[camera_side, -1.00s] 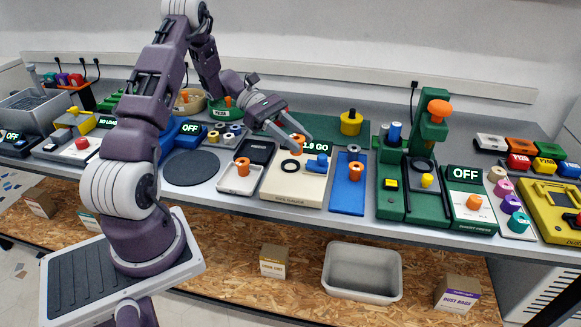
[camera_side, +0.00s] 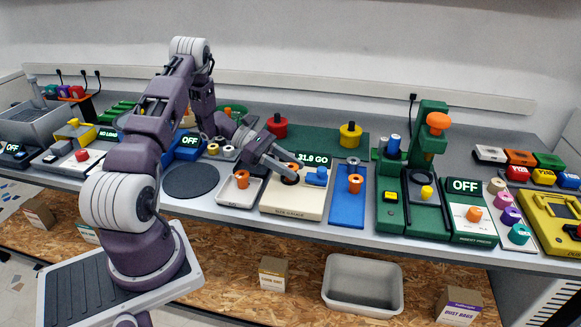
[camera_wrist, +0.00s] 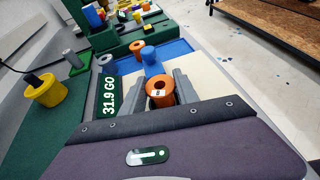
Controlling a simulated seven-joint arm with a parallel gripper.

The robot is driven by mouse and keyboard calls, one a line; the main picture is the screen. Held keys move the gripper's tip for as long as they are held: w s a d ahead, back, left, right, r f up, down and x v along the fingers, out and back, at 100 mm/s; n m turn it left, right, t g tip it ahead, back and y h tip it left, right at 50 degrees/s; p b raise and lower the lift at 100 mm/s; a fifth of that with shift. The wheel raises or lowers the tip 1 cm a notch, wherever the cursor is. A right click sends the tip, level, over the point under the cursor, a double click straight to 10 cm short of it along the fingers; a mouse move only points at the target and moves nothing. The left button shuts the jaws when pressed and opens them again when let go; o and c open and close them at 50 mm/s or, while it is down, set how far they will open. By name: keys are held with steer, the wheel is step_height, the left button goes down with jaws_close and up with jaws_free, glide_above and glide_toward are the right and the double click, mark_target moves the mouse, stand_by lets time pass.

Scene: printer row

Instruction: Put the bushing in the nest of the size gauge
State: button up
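The size gauge (camera_side: 291,203) is a cream block with a blue part (camera_side: 317,177) on its right and a lit display (camera_side: 312,158) reading 31.9 GO. An orange bushing (camera_wrist: 159,92) with a small tag marked 8 is at the gauge's nest, between my gripper's fingers. My gripper (camera_side: 292,173) is low over the nest and it also shows in the wrist view (camera_wrist: 161,88). Its fingers lie close along both sides of the bushing; whether they press on it is not clear. The fingers hide much of the bushing and nest in the side view.
A white tray (camera_side: 225,199) with another orange bushing (camera_side: 242,178) stands left of the gauge. A blue plate (camera_side: 347,211) with an orange piece (camera_side: 355,183) is on the right, then a green press (camera_side: 429,150). Red and yellow knobbed pieces (camera_side: 349,135) stand behind.

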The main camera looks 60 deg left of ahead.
steer(key=o, duration=0.4)
steer(key=v, duration=1.1)
steer(key=shift+s, duration=0.1)
steer(key=s+d+r+m+g+y, duration=0.25)
steer(key=d+r+m, duration=0.45)
steer(key=d, duration=0.4)
steer(key=s+d+r+m+g+y, duration=0.15)
steer(key=d+r+m+g, duration=0.35)
steer(key=d+r, duration=0.55)
steer(key=s+d+m+t+y, duration=0.2)
steer(key=s+d+m+y, duration=0.1)
steer(key=s+m, duration=0.3)
steer(key=s+d+r+m+t+y, duration=0.1)
steer(key=s+d+m+t+y, duration=0.2)
steer(key=s+m, duration=0.4)
steer(key=shift+s+d+r+y, duration=0.3)
steer(key=shift+s+d+y, duration=0.2)
steer(key=shift+s+d, duration=0.55)
